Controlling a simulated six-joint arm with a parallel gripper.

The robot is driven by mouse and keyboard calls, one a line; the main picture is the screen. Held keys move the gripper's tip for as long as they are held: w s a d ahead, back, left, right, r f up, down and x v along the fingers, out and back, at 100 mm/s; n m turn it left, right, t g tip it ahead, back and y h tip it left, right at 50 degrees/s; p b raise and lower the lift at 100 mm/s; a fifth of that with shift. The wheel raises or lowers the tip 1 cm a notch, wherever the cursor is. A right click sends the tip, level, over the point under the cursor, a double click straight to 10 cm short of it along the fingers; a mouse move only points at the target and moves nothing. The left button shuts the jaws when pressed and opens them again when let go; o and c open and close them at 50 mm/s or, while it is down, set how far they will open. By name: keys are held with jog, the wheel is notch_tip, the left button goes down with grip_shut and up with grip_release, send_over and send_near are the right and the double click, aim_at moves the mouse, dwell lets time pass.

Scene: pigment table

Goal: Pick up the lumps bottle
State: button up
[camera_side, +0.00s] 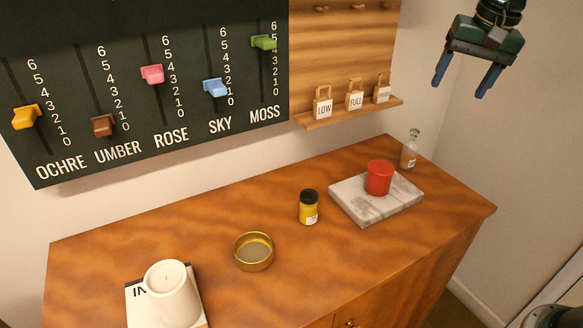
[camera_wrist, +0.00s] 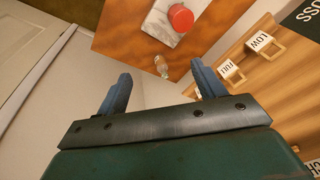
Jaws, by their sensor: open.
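A small clear glass bottle (camera_side: 408,152) with a stopper, pale contents and a white label stands upright at the back right of the wooden cabinet top. Its label is too small to read, so I cannot confirm that it is the lumps bottle. It also shows in the wrist view (camera_wrist: 161,66), beyond and between my fingertips. My gripper (camera_side: 462,88) hangs high to the right of the bottle, apart from it. Its two blue fingers are spread and empty. A yellow jar (camera_side: 308,209) with a black lid stands near the middle; its label is also unreadable.
A marble slab (camera_side: 350,205) bearing a red cup (camera_side: 379,178) lies close to the bottle. A shelf (camera_side: 340,117) with wooden tags is on the wall behind. A brass dish (camera_side: 253,252) and a white candle (camera_side: 172,292) stand farther left.

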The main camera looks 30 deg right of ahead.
jog(key=w+d+f+m+g, duration=0.1)
jog(key=w+d+f+m, duration=0.4)
jog(key=w, duration=0.5)
jog(key=m+g, duration=0.2)
jog(key=m, duration=0.2)
send_near(415, 130)
jog(key=shift+s+a+f, duration=0.15)
jog(key=shift+s+f, duration=0.05)
jog(key=shift+s, duration=0.15)
jog(key=shift+w+d+f, duration=0.25)
jog(key=shift+d+f, duration=0.1)
jog(key=shift+f, duration=0.1)
jog(key=shift+f, duration=0.1)
jog(key=shift+f, duration=4.2)
jog(key=shift+f, duration=2.6)
